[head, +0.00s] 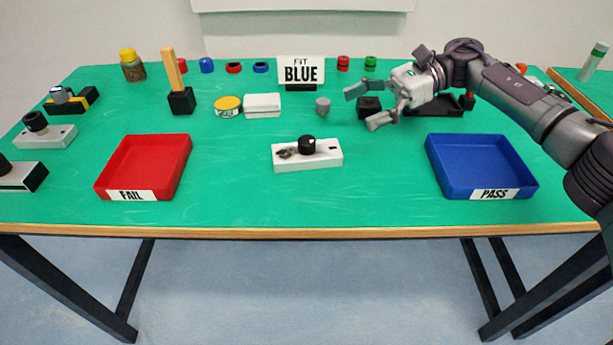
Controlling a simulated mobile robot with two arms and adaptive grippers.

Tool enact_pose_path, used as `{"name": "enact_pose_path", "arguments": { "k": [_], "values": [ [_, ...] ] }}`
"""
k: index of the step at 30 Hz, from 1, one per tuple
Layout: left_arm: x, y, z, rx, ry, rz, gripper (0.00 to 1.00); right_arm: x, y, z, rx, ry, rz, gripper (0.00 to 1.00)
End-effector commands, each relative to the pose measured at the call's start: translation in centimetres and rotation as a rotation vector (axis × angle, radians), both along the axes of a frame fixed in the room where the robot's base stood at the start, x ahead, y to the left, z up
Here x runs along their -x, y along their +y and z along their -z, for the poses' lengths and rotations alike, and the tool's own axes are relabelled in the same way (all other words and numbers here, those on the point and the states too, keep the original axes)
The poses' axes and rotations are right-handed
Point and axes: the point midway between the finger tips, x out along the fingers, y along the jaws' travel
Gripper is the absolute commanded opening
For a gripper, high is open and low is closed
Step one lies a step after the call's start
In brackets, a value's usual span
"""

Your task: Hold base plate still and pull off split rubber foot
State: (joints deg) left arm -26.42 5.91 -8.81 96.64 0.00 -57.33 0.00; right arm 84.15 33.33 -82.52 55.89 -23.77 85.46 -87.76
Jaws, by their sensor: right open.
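A white base plate (323,161) lies on the green table in the middle, a little nearer than the back row. A round black rubber foot (307,145) stands up from its top; I cannot make out a split in it at this size. A dark, rough patch shows on the plate left of the foot, and a small black mark near its right end. My right gripper (361,107) is open and empty, up and to the right of the plate and apart from it. Its fingers point left, around the view of a small black block (369,105). My left gripper is not in view.
A red FAIL tray (113,177) stands left and a blue PASS tray (450,187) right. Behind are a FIT BLUE sign (301,70), a white box (263,105), a grey cup (323,105) and several coloured rings. Similar parts line the left edge. Green table is clear around the plate.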

Motion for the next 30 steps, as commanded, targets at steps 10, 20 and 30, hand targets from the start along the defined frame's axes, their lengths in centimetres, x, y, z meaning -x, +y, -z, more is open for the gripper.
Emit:
{"name": "enact_pose_path", "arguments": {
  "k": [10, 20, 30],
  "values": [
    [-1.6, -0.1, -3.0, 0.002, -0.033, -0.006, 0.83, 0.0, 0.1, 4.6, 0.0, -0.001, 0.0, 0.88],
    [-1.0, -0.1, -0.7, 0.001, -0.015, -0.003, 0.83, 0.8, 2.3, 5.0, 0.0, 0.0, -0.003, 0.88],
    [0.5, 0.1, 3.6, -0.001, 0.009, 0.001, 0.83, 1.7, 5.2, 6.0, 0.0, 0.001, -0.002, 0.88]
  ]
}}
